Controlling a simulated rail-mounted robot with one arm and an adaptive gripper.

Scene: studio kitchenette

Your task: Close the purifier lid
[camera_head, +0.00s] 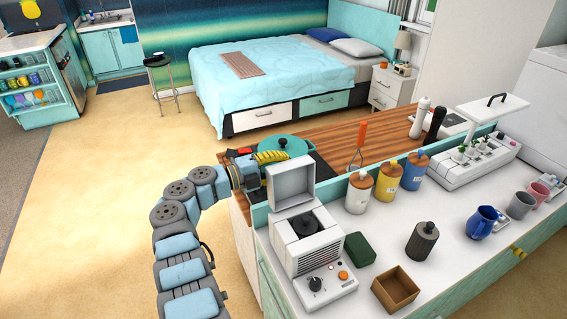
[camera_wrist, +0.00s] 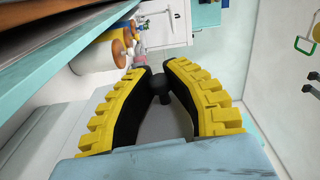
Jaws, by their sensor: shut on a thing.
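The white purifier (camera_head: 310,255) stands on the near left end of the counter. Its lid (camera_head: 291,188) is raised, standing up at the rear, and the dark round opening (camera_head: 305,225) below shows. My gripper (camera_head: 272,157) is behind and left of the raised lid, with its yellow fingers partly hidden by it. In the wrist view, my gripper (camera_wrist: 160,72) has its yellow fingers on either side of a black knob (camera_wrist: 160,88), against a grey surface that looks like the lid's outer face. The fingers are shut on this knob. The knob is hidden in the head view.
A green block (camera_head: 360,249), a brown open box (camera_head: 396,288) and a dark bottle (camera_head: 422,241) stand right of the purifier. Several canisters (camera_head: 387,183) line the counter behind. A teal pot (camera_head: 287,147) sits near my gripper. Open floor lies left.

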